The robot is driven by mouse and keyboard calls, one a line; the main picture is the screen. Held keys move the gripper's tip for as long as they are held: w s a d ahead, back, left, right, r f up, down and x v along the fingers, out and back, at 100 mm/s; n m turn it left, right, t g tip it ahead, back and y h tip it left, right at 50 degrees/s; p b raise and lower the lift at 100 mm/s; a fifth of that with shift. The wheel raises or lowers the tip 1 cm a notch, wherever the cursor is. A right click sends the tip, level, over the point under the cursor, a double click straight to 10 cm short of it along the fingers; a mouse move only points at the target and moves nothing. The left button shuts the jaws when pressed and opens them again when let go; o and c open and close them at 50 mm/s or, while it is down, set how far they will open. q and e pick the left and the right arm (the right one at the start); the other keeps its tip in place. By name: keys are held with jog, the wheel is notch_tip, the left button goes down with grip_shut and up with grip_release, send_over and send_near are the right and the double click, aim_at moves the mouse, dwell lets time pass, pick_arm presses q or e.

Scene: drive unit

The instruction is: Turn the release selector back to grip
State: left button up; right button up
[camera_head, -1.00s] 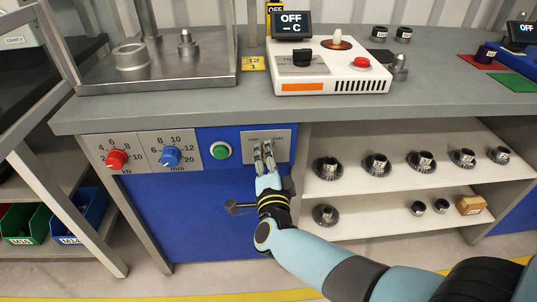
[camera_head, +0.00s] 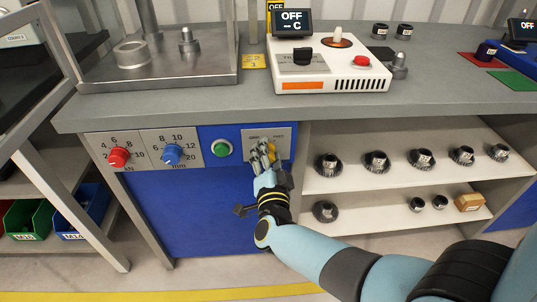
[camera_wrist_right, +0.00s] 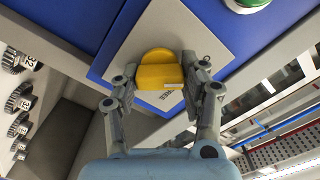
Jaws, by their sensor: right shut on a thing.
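The release selector is a yellow knob (camera_wrist_right: 158,76) on a grey plate (camera_wrist_right: 205,45) in the right wrist view. The plate also shows in the head view (camera_head: 281,134), on the blue front panel of the bench, with small labels too blurred to read. My right gripper (camera_wrist_right: 165,77) has its fingers on both sides of the knob and is shut on it. In the head view the right gripper (camera_head: 265,153) covers most of the knob. My left gripper is not in view.
Left of the plate are a green button (camera_head: 221,149), a blue dial (camera_head: 171,155) and a red dial (camera_head: 119,157). Shelves with several gears (camera_head: 375,161) lie to the right. The bench top (camera_head: 180,108) overhangs the panel.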

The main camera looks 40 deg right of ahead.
jog(key=shift+s+f, duration=0.1)
jog(key=shift+f, duration=0.05)
jog(key=o, duration=1.2)
jog(key=v, duration=0.7)
jog(key=shift+s+a, duration=0.15)
jog(key=shift+s, duration=0.05)
